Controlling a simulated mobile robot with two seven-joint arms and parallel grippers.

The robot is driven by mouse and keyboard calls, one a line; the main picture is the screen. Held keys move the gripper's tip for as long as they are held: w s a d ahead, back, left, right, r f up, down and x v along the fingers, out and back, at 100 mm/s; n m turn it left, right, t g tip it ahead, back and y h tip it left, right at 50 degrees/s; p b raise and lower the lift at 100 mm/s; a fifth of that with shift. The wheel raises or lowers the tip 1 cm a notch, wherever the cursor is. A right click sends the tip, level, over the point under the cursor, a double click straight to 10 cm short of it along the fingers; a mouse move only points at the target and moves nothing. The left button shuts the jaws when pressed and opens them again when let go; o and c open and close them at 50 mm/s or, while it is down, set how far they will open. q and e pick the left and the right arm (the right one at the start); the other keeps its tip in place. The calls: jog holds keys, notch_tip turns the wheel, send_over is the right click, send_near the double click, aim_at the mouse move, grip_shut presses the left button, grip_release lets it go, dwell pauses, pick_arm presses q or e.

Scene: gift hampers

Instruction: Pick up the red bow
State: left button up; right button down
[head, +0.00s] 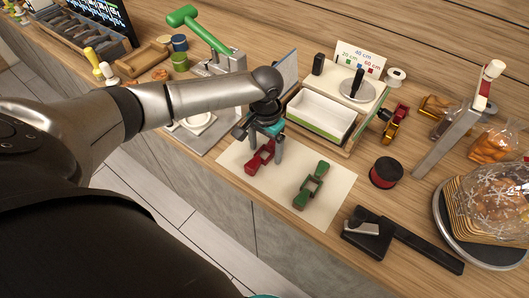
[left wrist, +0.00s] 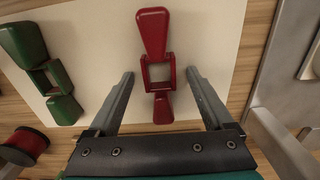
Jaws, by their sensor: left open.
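The red bow (head: 261,157) lies on a cream sheet (head: 330,205) on the counter, below my left gripper (head: 263,148). In the left wrist view the red bow (left wrist: 155,70) lies lengthwise between the two fingers of my left gripper (left wrist: 160,85), with a gap on either side. The gripper is open and holds nothing. A green bow (head: 311,186) lies on the same sheet to the right; it also shows in the left wrist view (left wrist: 42,70). My right gripper is not in view.
A white tray (head: 320,113) stands behind the sheet. A red ribbon spool (head: 386,172) and a black tape dispenser (head: 368,236) are to the right. A wrapped hamper (head: 490,205) stands at far right. A green-handled press (head: 220,62) is behind my left arm.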

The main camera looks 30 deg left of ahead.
pick_arm(q)
jog(key=shift+c, duration=0.3)
grip_shut()
dwell(0.3)
jog(key=shift+r, duration=0.1)
